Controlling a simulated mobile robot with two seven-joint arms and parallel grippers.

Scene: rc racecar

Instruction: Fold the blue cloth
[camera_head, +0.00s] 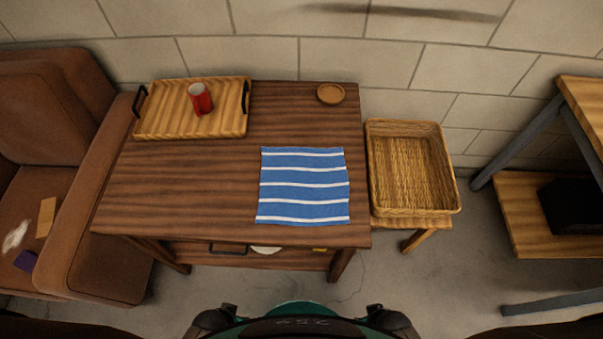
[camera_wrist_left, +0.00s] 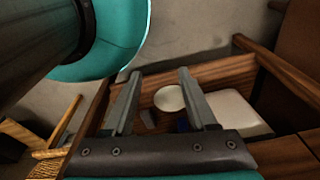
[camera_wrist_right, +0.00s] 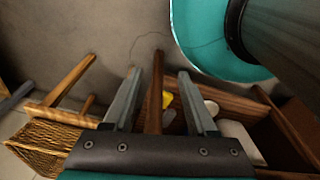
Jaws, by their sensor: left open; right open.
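The blue cloth (camera_head: 303,192) with white stripes lies flat and spread out on the right front part of the wooden table (camera_head: 180,190). Its right edge is close to the table's right edge. My left gripper (camera_wrist_left: 158,85) is open and empty in the left wrist view, with the table's lower shelf behind its fingers. My right gripper (camera_wrist_right: 160,85) is open and empty in the right wrist view, with a table leg and floor behind its fingers. Neither gripper shows in the head view, and neither wrist view shows the cloth.
A wooden tray (camera_head: 160,125) with a red mug (camera_head: 200,99) stands at the table's back left. A small round brown dish (camera_head: 330,94) is at the back right. A wicker basket (camera_head: 412,165) stands right of the table, a brown armchair (camera_head: 70,190) left. The table's left front is clear.

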